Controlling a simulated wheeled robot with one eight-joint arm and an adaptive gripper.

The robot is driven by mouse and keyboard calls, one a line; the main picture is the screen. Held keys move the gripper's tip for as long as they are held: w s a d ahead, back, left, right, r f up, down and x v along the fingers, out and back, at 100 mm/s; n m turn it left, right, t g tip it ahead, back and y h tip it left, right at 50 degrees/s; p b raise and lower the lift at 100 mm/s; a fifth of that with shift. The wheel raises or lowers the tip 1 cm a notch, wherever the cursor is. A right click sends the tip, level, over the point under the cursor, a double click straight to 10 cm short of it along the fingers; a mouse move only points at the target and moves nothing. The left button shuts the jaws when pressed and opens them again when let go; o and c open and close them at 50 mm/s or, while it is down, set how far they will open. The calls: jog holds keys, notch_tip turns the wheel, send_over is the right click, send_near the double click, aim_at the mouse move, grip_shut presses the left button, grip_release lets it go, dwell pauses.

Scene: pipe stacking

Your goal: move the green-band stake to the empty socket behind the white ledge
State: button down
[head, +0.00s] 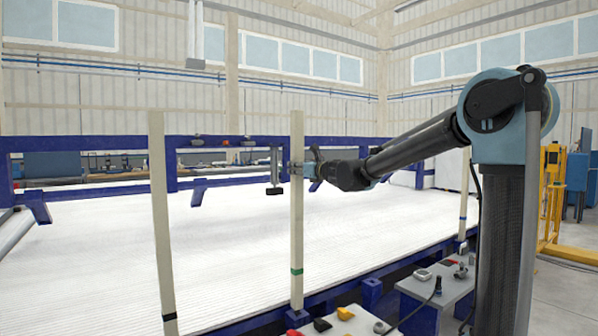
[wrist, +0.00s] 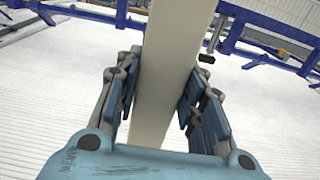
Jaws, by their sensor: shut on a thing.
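The green-band stake (head: 297,220) is a tall, pale, upright post with a green band near its lower end. My gripper (head: 301,165) is shut on it in its upper half. In the wrist view the stake (wrist: 165,75) runs between the two finger pads of my gripper (wrist: 158,105). The stake's foot is at the near blue rail, by a blue socket (head: 298,318); I cannot tell whether it is seated or just above it. Another blue socket (head: 372,291) on the rail to the right shows no stake. The white ledge is not clearly identifiable.
A black-band stake (head: 161,215) stands upright to the left, and another stake (head: 464,192) is farther right. A broad white ribbed bed (head: 235,240) lies behind the stakes. Control boxes (head: 442,285) and coloured parts (head: 320,325) are at the front.

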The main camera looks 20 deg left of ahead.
jog(key=shift+f, duration=0.95)
jog(key=c, duration=1)
grip_release()
jog(key=shift+f, duration=0.1)
jog(key=shift+d, duration=0.1)
jog(key=v, duration=1.1)
jog(key=shift+s+d, duration=0.25)
jog(key=shift+d, duration=0.05)
